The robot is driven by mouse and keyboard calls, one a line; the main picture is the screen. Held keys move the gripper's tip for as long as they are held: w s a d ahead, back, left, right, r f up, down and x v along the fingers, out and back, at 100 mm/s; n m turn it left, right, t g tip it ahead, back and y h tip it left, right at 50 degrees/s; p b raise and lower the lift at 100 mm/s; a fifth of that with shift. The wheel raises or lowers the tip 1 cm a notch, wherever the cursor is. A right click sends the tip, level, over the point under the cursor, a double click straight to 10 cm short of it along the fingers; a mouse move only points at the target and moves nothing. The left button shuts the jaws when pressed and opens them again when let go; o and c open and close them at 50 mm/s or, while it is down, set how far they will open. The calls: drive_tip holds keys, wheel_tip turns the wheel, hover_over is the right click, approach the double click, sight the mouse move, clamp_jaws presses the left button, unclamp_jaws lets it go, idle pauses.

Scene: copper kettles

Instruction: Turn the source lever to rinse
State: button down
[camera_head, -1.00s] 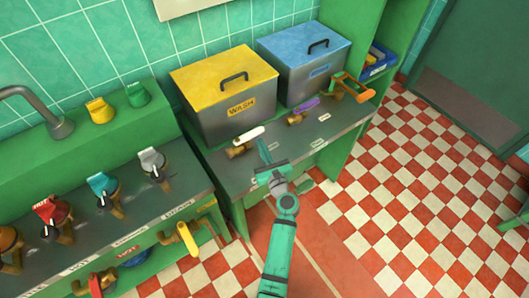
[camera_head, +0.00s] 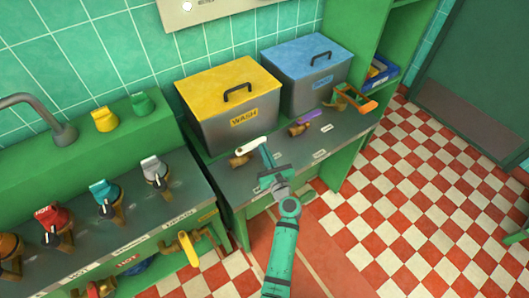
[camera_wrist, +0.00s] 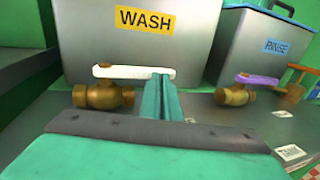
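Which lever is the source lever is not clear from the views. A white lever (camera_head: 252,145) on a brass valve (camera_head: 239,161) lies crosswise in front of the yellow-lidded WASH tank (camera_head: 228,107). In the wrist view the white lever (camera_wrist: 120,72) sits level, its right end behind my fingertips. My gripper (camera_head: 266,152) has its thin teal fingers close together and looks shut; in the wrist view the fingers (camera_wrist: 161,95) seem to hold nothing. Contact with the lever is unclear. A purple lever (camera_wrist: 257,79) on a brass valve stands by the blue-lidded RINSE tank (camera_wrist: 262,45).
An orange-handled lever (camera_head: 357,104) stands at the bench's right end. At left, a counter carries several coloured valves, including a grey one (camera_head: 154,168); a yellow lever (camera_head: 188,248) juts from its front. The checkered floor (camera_head: 400,215) at right is clear.

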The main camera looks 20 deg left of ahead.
drive_tip(key=shift+d, duration=0.2)
drive_tip(key=s+d, duration=0.8)
drive_tip(key=d, duration=0.2)
drive_tip(key=shift+s+d, duration=0.2)
drive_tip(key=shift+d, duration=0.15)
